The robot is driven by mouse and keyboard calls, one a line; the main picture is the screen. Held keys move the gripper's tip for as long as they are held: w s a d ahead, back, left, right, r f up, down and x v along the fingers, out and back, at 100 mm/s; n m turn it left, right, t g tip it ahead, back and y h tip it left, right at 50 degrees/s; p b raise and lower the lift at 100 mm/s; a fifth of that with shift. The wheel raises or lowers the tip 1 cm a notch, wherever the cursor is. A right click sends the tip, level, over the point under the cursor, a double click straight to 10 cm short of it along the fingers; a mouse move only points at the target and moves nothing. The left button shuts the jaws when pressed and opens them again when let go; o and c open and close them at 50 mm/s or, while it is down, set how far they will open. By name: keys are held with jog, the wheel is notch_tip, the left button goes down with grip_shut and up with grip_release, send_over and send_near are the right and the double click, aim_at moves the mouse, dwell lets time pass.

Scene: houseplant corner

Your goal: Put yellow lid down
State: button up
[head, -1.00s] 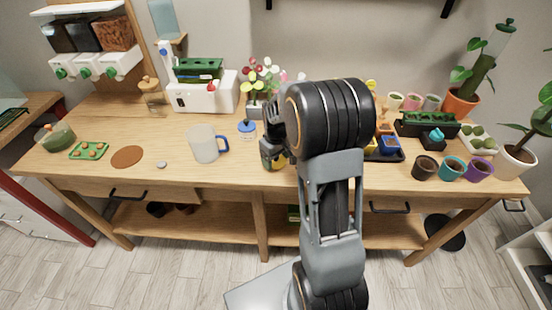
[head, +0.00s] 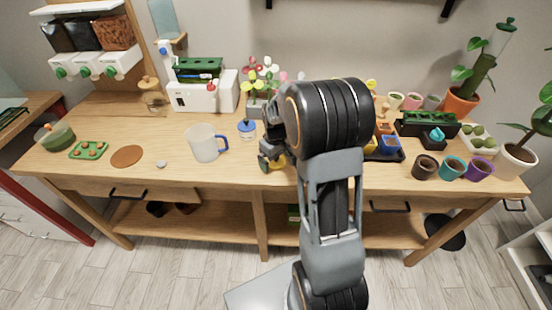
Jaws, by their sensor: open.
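A yellow piece (head: 279,162), which looks like the yellow lid, shows low beside my gripper (head: 265,161) near the front middle of the table. My gripper and wrist hide much of it, and I cannot tell whether it lies flat on the wood. My gripper is open, pointing left and down just above the tabletop, right of the white mug. The thick black wrist joint of my arm covers the table behind it.
A frosted mug with a blue handle (head: 204,143) stands to the left. A small blue-lidded jar (head: 247,129) stands behind my gripper. A flower planter (head: 256,106) is at the back. Small pots (head: 452,168) stand at the right. The tabletop (head: 225,172) in front is clear.

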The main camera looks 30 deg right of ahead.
notch_tip(320, 180, up, 11)
jog(key=shift+f, duration=0.15)
jog(key=s+a+m+t, duration=0.1)
jog(key=s+a, duration=0.4)
jog(key=s, duration=0.3)
jog(key=s+a+r+m+t, duration=0.1)
jog(key=s+a, duration=0.3)
jog(key=s, duration=0.4)
jog(key=shift+a+r+m+t, duration=0.25)
jog(key=shift+a+m+t, duration=0.15)
jog(key=shift+m+t, duration=0.3)
jog(key=shift+s, duration=0.1)
